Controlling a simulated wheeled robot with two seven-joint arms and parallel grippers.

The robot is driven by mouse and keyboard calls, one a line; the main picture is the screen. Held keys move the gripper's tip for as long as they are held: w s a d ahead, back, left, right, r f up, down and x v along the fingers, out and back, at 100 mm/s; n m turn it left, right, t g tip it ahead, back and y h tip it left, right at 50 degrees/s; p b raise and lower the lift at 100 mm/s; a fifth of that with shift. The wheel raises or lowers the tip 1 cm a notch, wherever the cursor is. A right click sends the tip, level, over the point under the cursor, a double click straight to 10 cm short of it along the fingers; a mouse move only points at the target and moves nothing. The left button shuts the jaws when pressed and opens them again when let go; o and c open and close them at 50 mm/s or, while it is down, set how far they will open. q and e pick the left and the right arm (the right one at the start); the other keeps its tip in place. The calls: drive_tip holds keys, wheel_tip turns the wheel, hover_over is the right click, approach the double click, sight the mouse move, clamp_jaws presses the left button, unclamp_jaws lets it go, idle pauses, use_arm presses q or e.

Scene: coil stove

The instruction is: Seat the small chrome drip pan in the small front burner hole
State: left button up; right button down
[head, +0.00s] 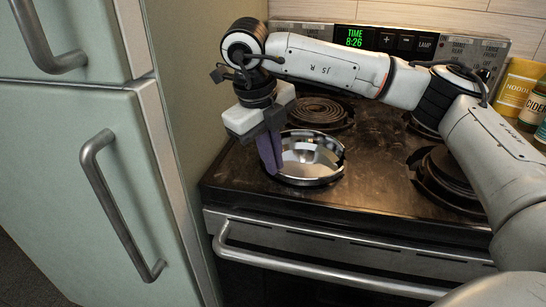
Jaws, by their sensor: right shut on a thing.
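The chrome drip pan (315,155) is a shiny round dish at the front left of the stove top (375,190). My right gripper (271,156) reaches in from the right and points down at the pan's left side. Its purplish fingers are shut on the pan's left rim. The pan looks about level and covers the front left burner place, so the hole under it is hidden. I cannot tell whether the pan is seated in the hole or just above it. My left gripper is not in view.
A coil burner (318,110) is behind the pan. Another coil burner (447,172) is at the right, partly behind my right arm. A pale green fridge (90,180) stands close on the left. The oven handle (320,287) runs along the front. Jars (530,105) stand at the right.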

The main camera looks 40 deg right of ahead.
drive_tip(key=shift+f+b, duration=0.35)
drive_tip(key=shift+f, duration=0.2)
drive_tip(key=c, duration=1.9)
unclamp_jaws()
drive_tip(key=shift+o, duration=0.2)
drive_tip(key=d+p+v, duration=0.1)
drive_tip(key=p+v, duration=0.4)
drive_tip(key=v, duration=0.2)
drive_tip(key=shift+d+r+p, duration=0.3)
drive_tip(key=shift+r+p, duration=0.05)
drive_tip(key=shift+r, duration=0.25)
